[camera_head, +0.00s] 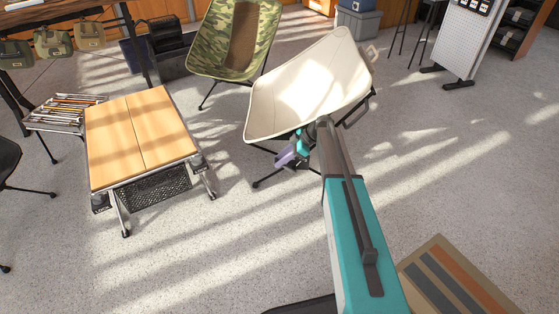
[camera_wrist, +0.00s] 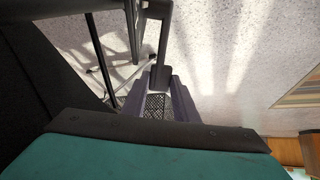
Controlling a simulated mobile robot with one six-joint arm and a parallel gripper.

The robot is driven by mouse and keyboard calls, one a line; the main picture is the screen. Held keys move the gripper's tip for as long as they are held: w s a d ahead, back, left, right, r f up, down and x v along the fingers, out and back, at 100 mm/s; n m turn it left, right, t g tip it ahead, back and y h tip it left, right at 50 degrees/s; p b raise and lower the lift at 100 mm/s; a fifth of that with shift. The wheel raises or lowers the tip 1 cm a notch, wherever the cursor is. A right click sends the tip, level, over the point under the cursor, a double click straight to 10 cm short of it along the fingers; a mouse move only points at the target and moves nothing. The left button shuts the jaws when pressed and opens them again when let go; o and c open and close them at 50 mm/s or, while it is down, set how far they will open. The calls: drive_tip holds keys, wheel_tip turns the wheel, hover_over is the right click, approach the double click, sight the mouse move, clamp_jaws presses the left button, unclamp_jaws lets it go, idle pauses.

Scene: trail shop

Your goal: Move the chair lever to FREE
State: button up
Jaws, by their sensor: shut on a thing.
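The cream chair (camera_head: 305,85) stands in the middle of the head view, on thin dark legs. My gripper (camera_head: 285,156), with purple-grey fingers, is low at its near side, under the front of the seat. In the wrist view my gripper (camera_wrist: 158,98) is shut on the lower end of a dark bar, which I take as the chair lever (camera_wrist: 160,68). The lever runs up from between the fingers to a dark frame. In the head view my arm and the seat hide the lever. No FREE marking is readable in either view.
A wooden-topped table (camera_head: 140,135) stands to the left, with a rack of rods (camera_head: 65,112) beside it. A camouflage chair (camera_head: 233,38) stands behind. A striped box or mat (camera_head: 455,280) lies at the lower right. The floor to the right is mostly clear.

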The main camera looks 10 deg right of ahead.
drive_tip(key=shift+w+d+r, duration=0.1)
drive_tip(key=shift+w+d, duration=0.05)
drive_tip(key=shift+d, duration=0.1)
drive_tip(key=o, duration=0.9)
drive_tip(key=shift+c, duration=0.2)
drive_tip(key=p+v, duration=0.2)
drive_tip(key=v, duration=0.5)
drive_tip(key=shift+d, duration=0.2)
drive_tip(key=shift+r, duration=0.1)
